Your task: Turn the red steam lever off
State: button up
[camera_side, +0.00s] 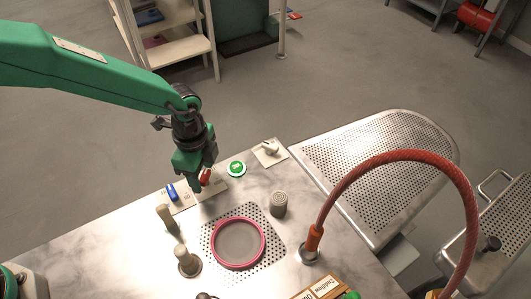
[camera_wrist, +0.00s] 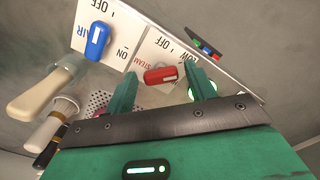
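The red steam lever (camera_wrist: 160,75) sits on a white plate printed OFF, STEAM and LOW in the wrist view. It lies crosswise there, not in line with the blue lever. In the side view the red lever (camera_side: 205,176) shows beside my gripper (camera_side: 199,179), partly hidden by it. In the wrist view my gripper (camera_wrist: 160,72) is open, with one green finger on each side of the red lever. Small gaps seem to show between lever and fingers; contact is not clear.
A blue lever (camera_side: 171,192) on the AIR plate stands just left of the red one. Beige handles (camera_side: 168,220), a pink-rimmed disc (camera_side: 238,243), a green button (camera_side: 236,168) and a ridged knob (camera_side: 279,204) stand nearby. A red hose (camera_side: 400,155) arches at right.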

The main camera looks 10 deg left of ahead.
jog(key=c, duration=0.7)
jog(key=shift+n, duration=0.5)
jog(key=n, duration=0.3)
jog(key=shift+s+n, duration=0.15)
jog(key=shift+n, duration=2.35)
jog(key=shift+d+r, duration=0.1)
jog(key=o, duration=1)
jog(key=shift+c, duration=0.2)
